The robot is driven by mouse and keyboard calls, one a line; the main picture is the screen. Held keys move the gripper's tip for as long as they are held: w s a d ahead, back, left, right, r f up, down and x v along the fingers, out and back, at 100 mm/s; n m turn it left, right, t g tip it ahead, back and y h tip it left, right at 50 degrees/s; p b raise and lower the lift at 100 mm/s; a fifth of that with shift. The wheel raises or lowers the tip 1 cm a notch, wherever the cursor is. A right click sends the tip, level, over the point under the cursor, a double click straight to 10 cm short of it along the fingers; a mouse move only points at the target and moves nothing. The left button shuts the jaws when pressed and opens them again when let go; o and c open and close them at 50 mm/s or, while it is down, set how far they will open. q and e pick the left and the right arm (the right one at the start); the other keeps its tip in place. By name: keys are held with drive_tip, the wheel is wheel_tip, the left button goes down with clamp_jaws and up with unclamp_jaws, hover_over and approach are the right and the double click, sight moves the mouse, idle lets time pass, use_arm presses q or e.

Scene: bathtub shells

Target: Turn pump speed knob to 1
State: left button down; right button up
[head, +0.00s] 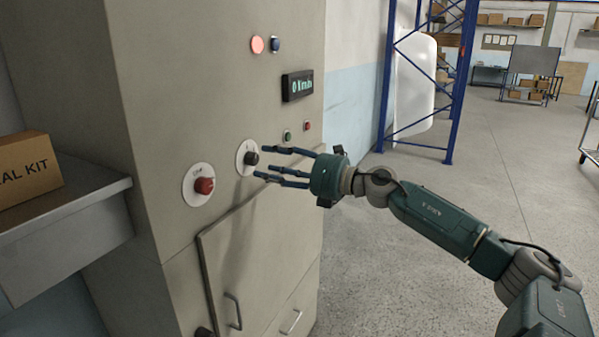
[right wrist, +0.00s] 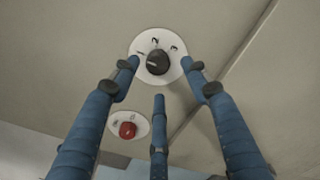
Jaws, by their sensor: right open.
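The black pump speed knob (head: 251,158) sits on a round white dial on the front of the beige cabinet. In the right wrist view, the knob (right wrist: 158,62) has the marks 1, 2 and 3 around its upper side. Which mark it points to is hard to tell. My right gripper (head: 261,162) is open and empty, its fingers pointing at the knob. In the right wrist view, its fingertips spread to both sides of and below the knob, seemingly short of gripping it. My left gripper is not in view.
A red knob (head: 204,186) on its own white dial sits left of the black one. A small display (head: 298,86), lamps and buttons are above. A cabinet door with a handle (head: 233,311) is below. A box (head: 28,172) stands on a ledge at left. Open floor lies right.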

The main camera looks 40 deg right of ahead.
drive_tip(key=v, duration=0.8)
drive_tip(key=shift+s, duration=0.2)
drive_tip(key=shift+f, duration=0.1)
idle(0.5)
